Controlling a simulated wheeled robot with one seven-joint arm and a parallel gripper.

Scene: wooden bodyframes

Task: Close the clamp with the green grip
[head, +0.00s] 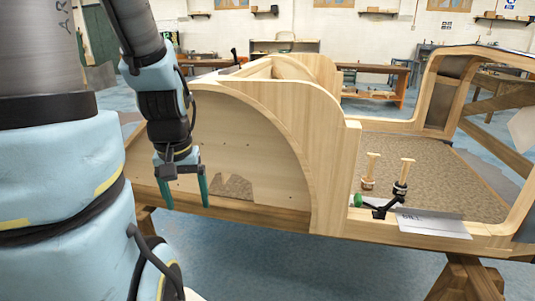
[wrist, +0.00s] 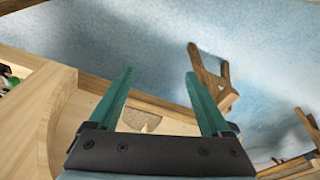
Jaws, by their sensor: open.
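The clamp with the green grip (head: 357,200) sits on the front rail of the wooden body frame, right of centre in the head view. Its dark arm reaches right toward a paper sheet. At the left edge of the wrist view a small green and dark thing (wrist: 8,82) shows in part; it may be this clamp. My gripper (head: 186,206) hangs open and empty in front of the curved wheel-arch panel, well left of the clamp. Its teal fingers are spread apart in the wrist view (wrist: 158,95).
The curved wooden arch panel (head: 310,150) rises between my gripper and the clamp. Two wooden-handled tools, one (head: 371,170) beside the other (head: 404,172), stand behind the clamp. A paper sheet (head: 433,225) lies on the rail. A trestle (head: 470,278) supports the frame; blue floor is open in front.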

